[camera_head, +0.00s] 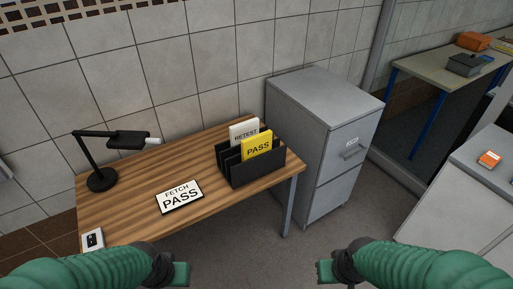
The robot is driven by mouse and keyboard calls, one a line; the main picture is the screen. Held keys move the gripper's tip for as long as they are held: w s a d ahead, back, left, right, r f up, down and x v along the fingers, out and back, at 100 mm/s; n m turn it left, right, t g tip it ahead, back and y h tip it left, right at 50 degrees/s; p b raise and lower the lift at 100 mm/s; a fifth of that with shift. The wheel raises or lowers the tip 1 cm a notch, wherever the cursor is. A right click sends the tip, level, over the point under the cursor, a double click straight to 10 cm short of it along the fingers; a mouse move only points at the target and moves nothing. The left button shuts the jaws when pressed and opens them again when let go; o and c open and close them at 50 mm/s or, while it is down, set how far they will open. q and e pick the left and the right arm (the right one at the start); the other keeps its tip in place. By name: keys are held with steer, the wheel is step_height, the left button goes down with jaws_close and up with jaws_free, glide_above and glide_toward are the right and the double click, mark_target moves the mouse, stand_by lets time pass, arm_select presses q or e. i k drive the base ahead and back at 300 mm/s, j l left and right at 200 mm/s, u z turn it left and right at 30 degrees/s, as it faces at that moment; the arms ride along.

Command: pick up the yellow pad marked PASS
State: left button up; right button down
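The yellow pad marked PASS (257,146) stands upright in a black desk organizer (258,171) at the right end of the wooden desk. A white pad marked RETEST (244,130) stands in a slot just behind it. My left gripper (182,273) is at the bottom of the view, in front of the desk and well short of the organizer. My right gripper (324,271) is at the bottom right of centre, away from the desk. Neither gripper appears to hold anything; their finger gaps cannot be made out.
A white card reading FETCH PASS (180,197) lies on the wooden desk (135,208). A black lamp (101,180) stands at its left. A grey filing cabinet (316,130) stands close right of the organizer. A grey cabinet (460,205) is at far right, with floor between.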

mark_target(255, 145)
steer(key=i+j+u, duration=0.1)
steer(key=i+u, duration=0.3)
steer(key=i, duration=0.4)
steer(key=i+l+u, duration=0.15)
steer(key=i+u, duration=0.3)
steer(key=i, duration=0.35)
